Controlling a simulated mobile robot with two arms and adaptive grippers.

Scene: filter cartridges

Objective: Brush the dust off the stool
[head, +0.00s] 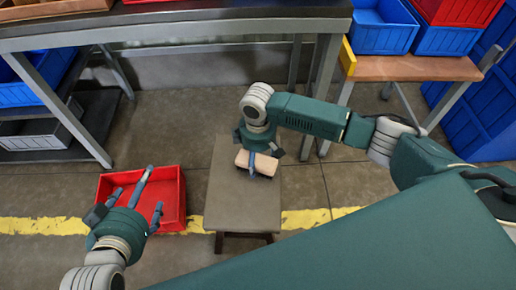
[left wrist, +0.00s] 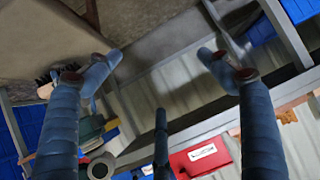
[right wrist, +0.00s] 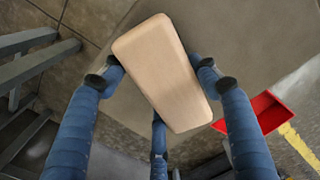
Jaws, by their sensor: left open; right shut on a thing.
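The stool (head: 243,208) stands in the middle of the head view, with a flat grey-brown top. My right gripper (head: 257,160) is over the far part of the top, shut on a brush with a pale wooden block (head: 262,165). The block fills the middle of the right wrist view (right wrist: 162,70), between the fingers. Dark bristles show on the brush in the left wrist view (left wrist: 43,82); I cannot tell whether they touch the top. My left gripper (head: 128,192) is open and empty, left of the stool above a red tray. I cannot make out dust on the top.
The red tray (head: 178,220) is on the floor left of the stool, near a yellow floor line (head: 305,218). A dark-topped workbench (head: 180,22) stands behind. A wooden bench (head: 415,68) with blue and red bins is at the back right. Floor right of the stool is clear.

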